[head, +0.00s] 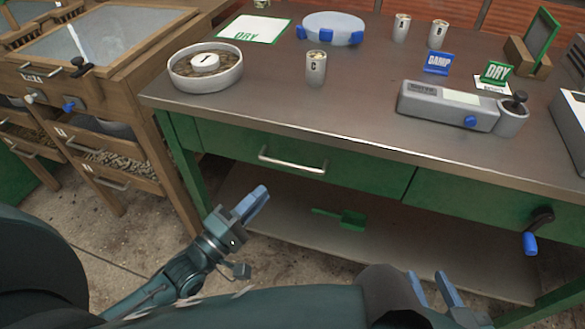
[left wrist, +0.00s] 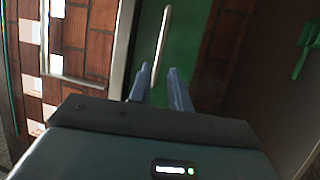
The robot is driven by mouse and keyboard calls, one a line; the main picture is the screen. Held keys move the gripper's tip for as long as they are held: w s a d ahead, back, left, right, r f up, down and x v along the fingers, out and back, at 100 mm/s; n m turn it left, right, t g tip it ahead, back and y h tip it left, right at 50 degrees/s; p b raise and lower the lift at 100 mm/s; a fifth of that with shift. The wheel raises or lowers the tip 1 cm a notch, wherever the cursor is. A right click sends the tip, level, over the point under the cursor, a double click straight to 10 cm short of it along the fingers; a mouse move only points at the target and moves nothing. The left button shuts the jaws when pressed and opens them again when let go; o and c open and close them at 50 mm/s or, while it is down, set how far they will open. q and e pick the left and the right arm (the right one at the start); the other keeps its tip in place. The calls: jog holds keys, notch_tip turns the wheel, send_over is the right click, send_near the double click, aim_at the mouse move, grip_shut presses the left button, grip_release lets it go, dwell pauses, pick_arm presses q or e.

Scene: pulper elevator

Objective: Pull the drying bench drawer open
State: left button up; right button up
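The green drawer (head: 350,175) is in the front of the metal-topped bench (head: 300,112) and looks shut, flush with the front. Its silver bar handle (head: 292,160) is near the middle. My left gripper (head: 256,200), with blue fingers, is below and a little left of the handle in the head view, apart from it. In the left wrist view the handle (left wrist: 161,45) stands beyond the open, empty fingertips (left wrist: 160,72). My right gripper (head: 433,278) is open and empty at the bottom, in front of the bench.
A crank with a blue grip (head: 531,243) juts from the bench front at right. A lower shelf (head: 400,245) holds a green scoop (head: 345,218). A wooden drying cabinet (head: 110,80) stands at left. A bowl (head: 205,70), cup (head: 316,68) and grey meter (head: 455,107) are on top.

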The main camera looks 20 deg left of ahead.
aim_at(290, 164)
pick_arm(q)
jog(key=x, duration=1)
jog(key=shift+w+d+f+b, duration=0.1)
jog(key=shift+w+d+b, duration=0.05)
jog(key=shift+w+b, duration=0.15)
jog(key=shift+s, duration=0.1)
grip_shut()
